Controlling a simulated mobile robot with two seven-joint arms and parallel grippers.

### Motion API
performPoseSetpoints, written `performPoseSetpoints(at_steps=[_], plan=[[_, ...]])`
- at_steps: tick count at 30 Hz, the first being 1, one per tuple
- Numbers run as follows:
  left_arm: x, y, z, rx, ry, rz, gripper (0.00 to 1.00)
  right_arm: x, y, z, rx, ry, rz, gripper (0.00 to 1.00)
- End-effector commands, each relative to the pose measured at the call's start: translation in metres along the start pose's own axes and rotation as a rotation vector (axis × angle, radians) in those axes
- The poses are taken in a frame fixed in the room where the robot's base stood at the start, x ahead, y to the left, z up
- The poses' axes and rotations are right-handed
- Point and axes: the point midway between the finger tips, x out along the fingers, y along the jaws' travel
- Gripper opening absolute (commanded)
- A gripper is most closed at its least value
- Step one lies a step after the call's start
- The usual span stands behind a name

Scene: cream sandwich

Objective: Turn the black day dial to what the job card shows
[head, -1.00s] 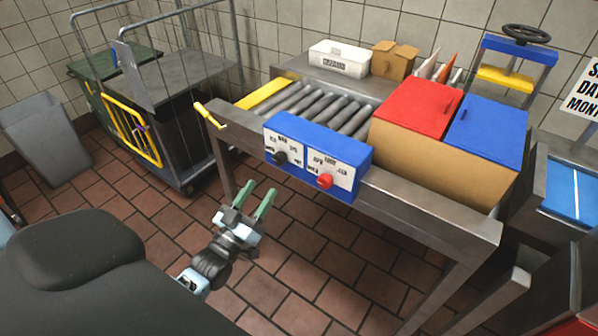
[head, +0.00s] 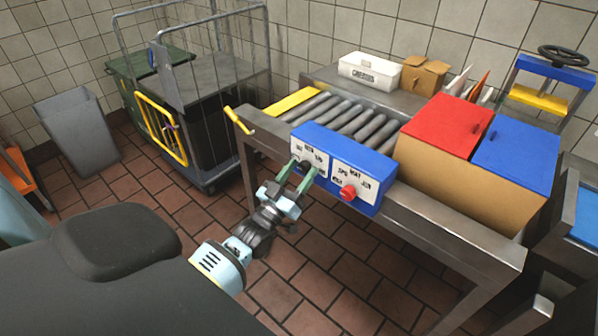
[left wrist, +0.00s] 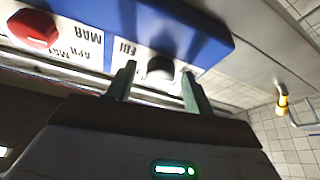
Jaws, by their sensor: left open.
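The black day dial (head: 303,165) sits on the left white label of a blue control box (head: 345,158) at the front of the roller table. My left gripper (head: 297,174) is at the dial, open, with its green fingers partly covering it. In the left wrist view the black dial (left wrist: 160,68) lies between the two open fingertips (left wrist: 158,76); I cannot tell whether they touch it. An upside-down FRI label shows beside it. The dial's pointer is not clear. The job card is not in view now. My right gripper is not in view.
A red month dial (head: 348,192) sits right of the black one on the same box. A yellow handle (head: 238,121) juts from the table's left corner. Red (head: 445,124) and blue (head: 516,153) lidded boxes stand right of the control box. Tiled floor is open below.

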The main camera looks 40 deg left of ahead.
Motion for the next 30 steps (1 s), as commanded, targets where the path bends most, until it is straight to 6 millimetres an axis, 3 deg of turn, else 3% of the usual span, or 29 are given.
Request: performPoseSetpoints(at_steps=[8,18,30], plan=[[0.0012,0.0,0.0006,0.0,-0.001,0.0,0.52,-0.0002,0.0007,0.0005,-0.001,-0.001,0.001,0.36],[0.001,0.0,0.0005,0.0,-0.001,0.0,0.08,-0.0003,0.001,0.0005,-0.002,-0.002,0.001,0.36],[0.0007,-0.0008,0.001,0.079,-0.001,0.033,0.07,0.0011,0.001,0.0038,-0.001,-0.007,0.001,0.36]])
